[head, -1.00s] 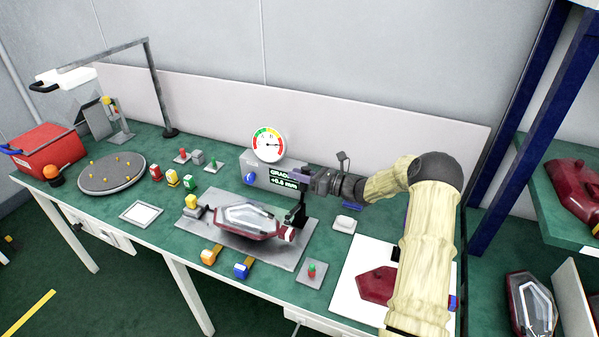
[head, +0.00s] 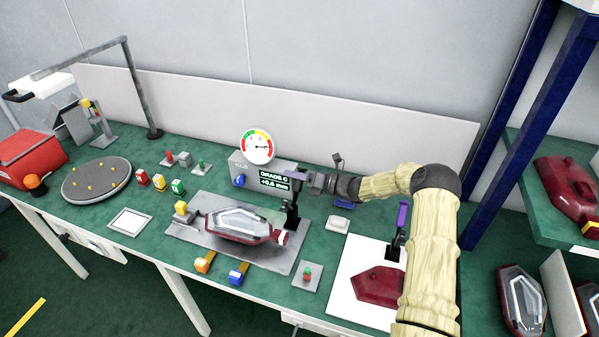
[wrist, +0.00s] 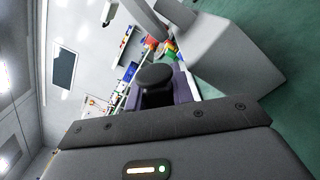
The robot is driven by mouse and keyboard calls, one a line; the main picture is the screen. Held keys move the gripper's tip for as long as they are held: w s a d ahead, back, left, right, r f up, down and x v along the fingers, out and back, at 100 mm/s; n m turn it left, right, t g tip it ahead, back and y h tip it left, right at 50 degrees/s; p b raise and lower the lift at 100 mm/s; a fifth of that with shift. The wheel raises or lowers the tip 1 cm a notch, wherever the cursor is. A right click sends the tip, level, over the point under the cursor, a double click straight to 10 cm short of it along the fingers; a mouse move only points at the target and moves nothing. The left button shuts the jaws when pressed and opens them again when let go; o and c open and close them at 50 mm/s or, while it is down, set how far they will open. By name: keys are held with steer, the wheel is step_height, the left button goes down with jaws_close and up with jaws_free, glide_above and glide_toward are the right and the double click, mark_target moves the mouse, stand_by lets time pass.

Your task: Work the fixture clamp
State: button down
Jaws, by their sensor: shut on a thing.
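The fixture clamp (head: 291,214) is a small black upright toggle at the right end of the grey fixture plate (head: 185,233). A red-and-clear tail lamp (head: 238,224) lies on the plate, its red end beside the clamp. My gripper (head: 297,179) is at the top of the clamp and shut on its purple handle, which is mostly hidden in the head view. In the wrist view, a purple bar (wrist: 183,86) and a dark rounded knob (wrist: 155,77) show at the jaws. Whether the clamp presses on the lamp is not clear.
A gauge (head: 257,146) and a display (head: 274,181) reading GRADE C stand behind the fixture. A white board (head: 350,285) at right bears a dark red lamp shape and another purple-handled clamp (head: 402,218). A button box (head: 307,275) stands in front.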

stand_by(0.4)
steer(key=c, duration=1.2)
jaws_free()
steer(key=shift+d, duration=0.1)
